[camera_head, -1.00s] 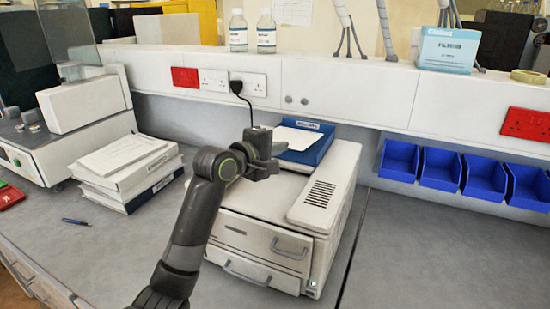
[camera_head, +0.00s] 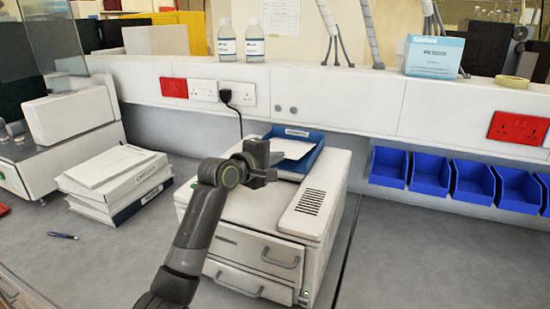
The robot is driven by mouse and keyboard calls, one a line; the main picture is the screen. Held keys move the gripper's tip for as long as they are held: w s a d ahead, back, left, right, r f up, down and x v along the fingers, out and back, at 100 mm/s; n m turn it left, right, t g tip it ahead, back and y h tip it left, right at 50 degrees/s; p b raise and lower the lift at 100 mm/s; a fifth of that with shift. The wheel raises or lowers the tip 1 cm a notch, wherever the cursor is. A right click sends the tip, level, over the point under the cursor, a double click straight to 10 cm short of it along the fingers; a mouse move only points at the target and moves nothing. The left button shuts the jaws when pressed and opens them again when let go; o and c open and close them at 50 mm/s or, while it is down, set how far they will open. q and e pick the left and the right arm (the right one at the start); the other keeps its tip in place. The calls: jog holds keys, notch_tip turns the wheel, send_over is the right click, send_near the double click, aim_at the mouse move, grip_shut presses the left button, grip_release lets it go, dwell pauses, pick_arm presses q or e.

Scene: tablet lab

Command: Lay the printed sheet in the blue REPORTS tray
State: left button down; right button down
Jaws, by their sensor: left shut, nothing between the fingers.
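The blue tray (camera_head: 318,152) stands on top of the white printer (camera_head: 322,180), toward its back. A small label shows on its back edge; I cannot read it for sure. A white sheet (camera_head: 294,148) lies in the tray, with blue rim showing behind it and on the right. My left gripper (camera_head: 271,174) is over the printer top, in front of the tray and left of its middle. It is shut and empty, and covers part of the tray's near left side. My right gripper is not in view.
Stacked white binders with papers (camera_head: 115,178) lie left of the printer, near a blue pen (camera_head: 63,236). Several blue bins (camera_head: 430,173) hang on the wall at right. A black cable (camera_head: 238,118) runs down behind the printer. The bench right of the printer is clear.

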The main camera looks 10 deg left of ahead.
pick_arm(q)
jog(key=c, duration=1.7)
grip_release()
jog(key=b+v, duration=0.3)
jog(key=v, duration=1.4)
jog(key=shift+s, duration=0.25)
jog(key=shift+a, duration=0.1)
